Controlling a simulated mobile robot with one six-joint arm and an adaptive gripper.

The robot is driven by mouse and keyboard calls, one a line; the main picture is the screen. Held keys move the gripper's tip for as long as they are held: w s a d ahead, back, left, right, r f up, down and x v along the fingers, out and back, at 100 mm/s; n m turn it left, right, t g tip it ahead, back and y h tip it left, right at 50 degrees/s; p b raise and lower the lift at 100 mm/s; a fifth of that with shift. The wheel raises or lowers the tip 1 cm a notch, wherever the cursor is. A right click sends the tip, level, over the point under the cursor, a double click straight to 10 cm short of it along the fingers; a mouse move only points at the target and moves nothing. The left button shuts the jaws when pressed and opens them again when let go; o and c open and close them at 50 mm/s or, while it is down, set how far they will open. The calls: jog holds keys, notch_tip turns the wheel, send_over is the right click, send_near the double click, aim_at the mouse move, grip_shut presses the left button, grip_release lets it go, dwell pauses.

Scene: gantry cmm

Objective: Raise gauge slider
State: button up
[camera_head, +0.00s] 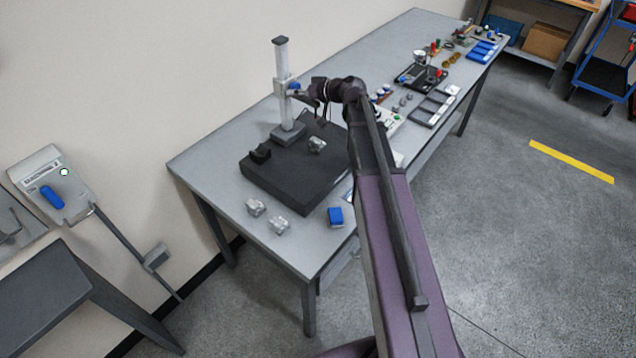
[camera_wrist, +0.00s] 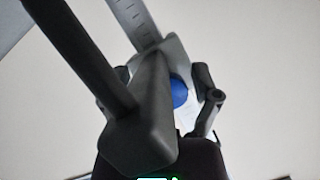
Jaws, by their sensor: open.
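The height gauge stands on the dark plate, with a light upright column (camera_head: 281,58) and a grey slider (camera_head: 284,84) partway up it. The slider carries a blue knob (camera_head: 294,86), also seen in the wrist view (camera_wrist: 179,92). My gripper (camera_head: 300,94) is at the slider's right side, close to the knob. In the wrist view my gripper (camera_wrist: 158,88) is open, with its fingers on either side of the slider and knob. The ruled column (camera_wrist: 135,20) rises behind. A dark bar crosses in front and hides part of the left finger; contact cannot be told.
The dark plate (camera_head: 272,186) carries a small metal part (camera_head: 317,145) and a black block (camera_head: 260,155). Two metal parts (camera_head: 255,207) (camera_head: 279,226) and a blue block (camera_head: 335,216) lie near the bench's front edge. Trays (camera_head: 432,108) and other items fill the bench farther back.

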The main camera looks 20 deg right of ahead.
notch_tip(320, 180, down, 2)
jog(key=shift+f+b, duration=0.1)
jog(key=shift+b, duration=0.7)
jog(key=p+v, duration=0.5)
jog(key=v, duration=0.9)
jog(key=s+a+f+m+g+h, duration=0.1)
jog(key=s+a+f+g+h, duration=0.3)
jog(key=s, duration=0.4)
jog(key=s+a+f+m+g+h, duration=0.2)
jog(key=s+a+f+g+h, duration=0.2)
jog(key=s+f, duration=0.4)
jog(key=shift+s+a+f+g+b, duration=0.35)
jog(key=shift+s+a+g, duration=0.35)
jog(key=shift+a, duration=0.45)
jog(key=shift+r, duration=0.1)
jog(key=s+h, duration=0.2)
jog(key=shift+s+d+m, duration=0.1)
jog(key=shift+s+m, duration=0.2)
jog(key=shift+s, duration=0.05)
